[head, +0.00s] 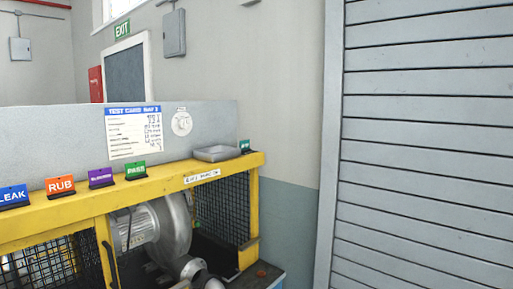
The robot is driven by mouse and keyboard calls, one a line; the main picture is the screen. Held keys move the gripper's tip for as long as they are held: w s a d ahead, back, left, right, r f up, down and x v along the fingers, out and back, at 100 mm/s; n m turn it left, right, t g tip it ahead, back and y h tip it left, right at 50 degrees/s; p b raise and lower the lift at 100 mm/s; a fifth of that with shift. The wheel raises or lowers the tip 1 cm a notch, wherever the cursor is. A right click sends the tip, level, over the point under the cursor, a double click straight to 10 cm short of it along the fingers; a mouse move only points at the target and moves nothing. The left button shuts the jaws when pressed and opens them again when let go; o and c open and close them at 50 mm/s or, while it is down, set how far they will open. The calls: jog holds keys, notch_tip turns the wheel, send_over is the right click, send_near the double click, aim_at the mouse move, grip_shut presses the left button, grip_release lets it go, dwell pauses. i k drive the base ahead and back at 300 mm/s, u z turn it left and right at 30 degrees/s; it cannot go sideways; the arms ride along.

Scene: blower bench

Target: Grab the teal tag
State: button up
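A small teal tag (245,145) stands at the far right end of the yellow frame's top rail (205,166), on a dark base. Its lettering is too small to read. It sits just right of a shallow grey metal tray (217,153), close to the rail's corner. My gripper is not in the head view.
Other tags stand along the rail: blue LEAK (13,195), orange RUB (60,186), purple (101,177) and green PASS (135,170). A grey blower (160,232) sits inside the frame behind mesh. A grey panel (60,133) rises behind the rail; a slatted shutter (430,150) is right.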

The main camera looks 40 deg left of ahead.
aim_at(245, 145)
jog(key=i, duration=0.05)
jog(key=u, duration=1.15)
